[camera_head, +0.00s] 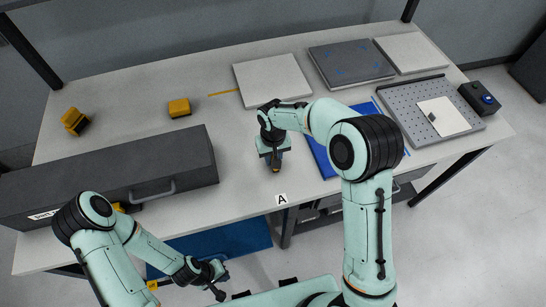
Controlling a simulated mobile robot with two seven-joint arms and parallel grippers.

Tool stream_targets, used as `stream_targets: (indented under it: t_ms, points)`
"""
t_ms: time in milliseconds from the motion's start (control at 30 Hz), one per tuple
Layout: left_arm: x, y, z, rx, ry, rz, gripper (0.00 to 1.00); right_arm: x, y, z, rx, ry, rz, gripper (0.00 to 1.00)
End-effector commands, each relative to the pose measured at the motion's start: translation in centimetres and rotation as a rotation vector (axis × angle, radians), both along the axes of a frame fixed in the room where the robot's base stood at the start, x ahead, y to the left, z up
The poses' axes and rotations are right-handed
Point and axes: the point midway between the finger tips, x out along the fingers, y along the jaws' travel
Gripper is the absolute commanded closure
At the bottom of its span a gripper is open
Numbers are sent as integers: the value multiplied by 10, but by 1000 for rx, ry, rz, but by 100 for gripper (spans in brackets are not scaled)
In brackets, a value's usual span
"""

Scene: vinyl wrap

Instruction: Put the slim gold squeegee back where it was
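My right gripper (274,160) points down just above or at the middle of the table, near the label A. A small gold-brown bit shows at its fingertips, too small to tell whether it is the slim gold squeegee or whether the fingers are shut on it. My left gripper (222,283) hangs low in front of the table's front edge. Its two dark fingers look apart, with nothing visible between them. A thin gold strip (224,92) lies flat at the back, left of a pale board.
A yellow block (179,107) and a yellow-black tool (73,121) stand at the back left. A long dark case (110,178) with a handle fills the front left. Pale board (271,80), grey board (352,62), blue sheet (318,155) and perforated plate (400,110) lie rightward.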

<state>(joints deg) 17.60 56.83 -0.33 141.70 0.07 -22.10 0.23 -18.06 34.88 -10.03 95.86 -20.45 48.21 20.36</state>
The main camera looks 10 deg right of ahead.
Motion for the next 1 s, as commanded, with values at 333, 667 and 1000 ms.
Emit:
stream_targets:
  t_ms: [333, 667, 1000]
  points:
    - [0, 0, -1, 0, 0, 0, 100, 0, 0, -5, 0, -1, 0, 99]
    - [-2, 0, -2, 0, 2, 0, 100, 0, 0, -8, 0, -1, 0, 49]
    - [1, 0, 1, 0, -1, 0, 100, 1, 1, 11, 1, -5, 1, 49]
